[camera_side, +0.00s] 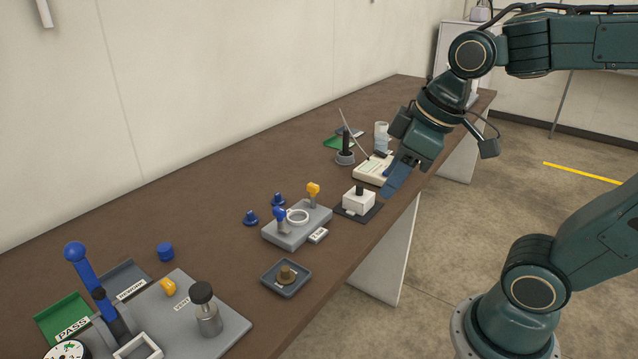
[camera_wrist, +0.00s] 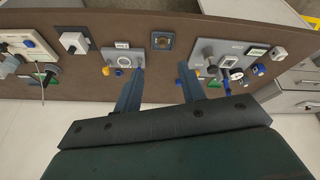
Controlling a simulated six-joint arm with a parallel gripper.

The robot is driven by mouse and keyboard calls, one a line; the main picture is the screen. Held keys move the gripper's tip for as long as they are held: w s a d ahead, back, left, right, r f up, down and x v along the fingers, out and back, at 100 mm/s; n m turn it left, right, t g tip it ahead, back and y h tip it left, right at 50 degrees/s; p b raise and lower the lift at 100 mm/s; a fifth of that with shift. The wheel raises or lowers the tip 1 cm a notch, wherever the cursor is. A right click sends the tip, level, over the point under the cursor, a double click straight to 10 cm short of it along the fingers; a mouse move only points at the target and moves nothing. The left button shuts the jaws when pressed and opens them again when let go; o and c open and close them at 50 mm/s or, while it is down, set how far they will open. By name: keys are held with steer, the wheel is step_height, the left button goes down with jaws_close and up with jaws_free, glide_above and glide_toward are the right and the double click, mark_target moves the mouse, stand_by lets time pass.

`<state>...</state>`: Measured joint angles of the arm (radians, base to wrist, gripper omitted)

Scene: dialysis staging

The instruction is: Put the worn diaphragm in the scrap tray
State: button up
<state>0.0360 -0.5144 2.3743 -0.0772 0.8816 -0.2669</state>
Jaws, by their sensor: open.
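No readable label marks the worn diaphragm. A small brown round part (camera_side: 287,274) sits in a small dark square tray (camera_side: 269,283) near the table's front edge; this may be it. The part also shows in the wrist view (camera_wrist: 162,40). My gripper (camera_side: 391,189) is open and empty, raised near the front edge, well apart from the brown part. Its spread fingers show in the wrist view (camera_wrist: 161,77).
A grey fixture (camera_side: 282,238) with a white ring, a blue knob and a yellow knob stands mid-table. Two blue parts (camera_side: 251,218) lie behind it. A white block (camera_side: 359,200) stands on a dark pad. A plate (camera_side: 225,330) with a metal cylinder (camera_side: 207,313) is at the near left.

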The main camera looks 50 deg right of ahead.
steer(key=shift+s+d+f+m+t, duration=0.15)
steer(key=shift+s+m+t, duration=0.1)
steer(key=shift+s+m, duration=0.85)
steer(key=shift+s+d+f+m+t, duration=0.2)
steer(key=shift+s+m, duration=0.4)
steer(key=shift+s, duration=0.95)
steer(key=shift+r, duration=0.15)
